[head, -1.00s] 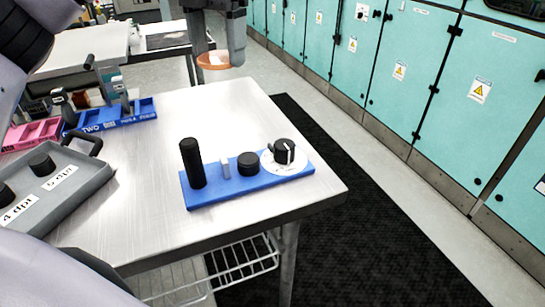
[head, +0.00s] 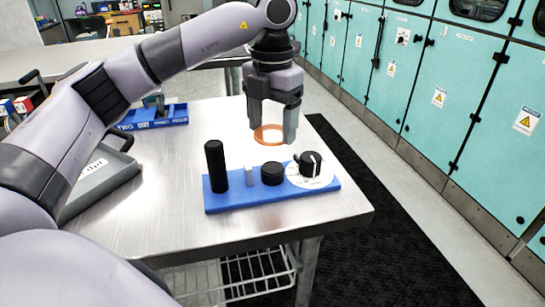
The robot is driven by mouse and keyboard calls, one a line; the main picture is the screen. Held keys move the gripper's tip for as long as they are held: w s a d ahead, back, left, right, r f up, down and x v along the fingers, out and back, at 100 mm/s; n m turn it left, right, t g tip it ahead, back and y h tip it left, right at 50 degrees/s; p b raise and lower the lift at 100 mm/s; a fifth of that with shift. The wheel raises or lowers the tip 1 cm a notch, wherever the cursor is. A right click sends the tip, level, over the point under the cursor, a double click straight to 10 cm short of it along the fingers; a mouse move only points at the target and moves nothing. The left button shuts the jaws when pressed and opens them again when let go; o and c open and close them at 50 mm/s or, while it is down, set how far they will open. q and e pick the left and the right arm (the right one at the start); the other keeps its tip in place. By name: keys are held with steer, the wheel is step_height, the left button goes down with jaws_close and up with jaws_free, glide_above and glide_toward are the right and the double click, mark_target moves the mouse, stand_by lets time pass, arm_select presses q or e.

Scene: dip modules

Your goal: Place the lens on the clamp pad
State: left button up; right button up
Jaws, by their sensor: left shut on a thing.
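My left gripper (head: 272,128) points down over the table's far right part and is shut on an orange, ring-like lens (head: 268,136). The lens is level and shows just behind the blue base in the picture. The blue base (head: 240,203) lies on the metal table. It carries a tall black cylinder (head: 215,166), a small grey block (head: 249,176), a short black round pad (head: 272,173) and a black knob (head: 310,164) on a white dial (head: 297,178). Which of these is the clamp pad is not marked. My right gripper is not in view.
A grey tray (head: 98,186) with a handle stands on the table's left, partly behind my left arm. A blue bin (head: 150,119) is at the back left. Teal cabinets (head: 415,85) line the right. The table's front (head: 185,235) is clear.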

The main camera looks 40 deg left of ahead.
mark_target(272, 167)
arm_select(q)
step_height(272, 167, down, 7)
steer(key=shift+r, duration=0.1)
stand_by(0.3)
steer(key=shift+f, duration=0.2)
steer(key=o, duration=1)
steer(key=shift+r, duration=0.1)
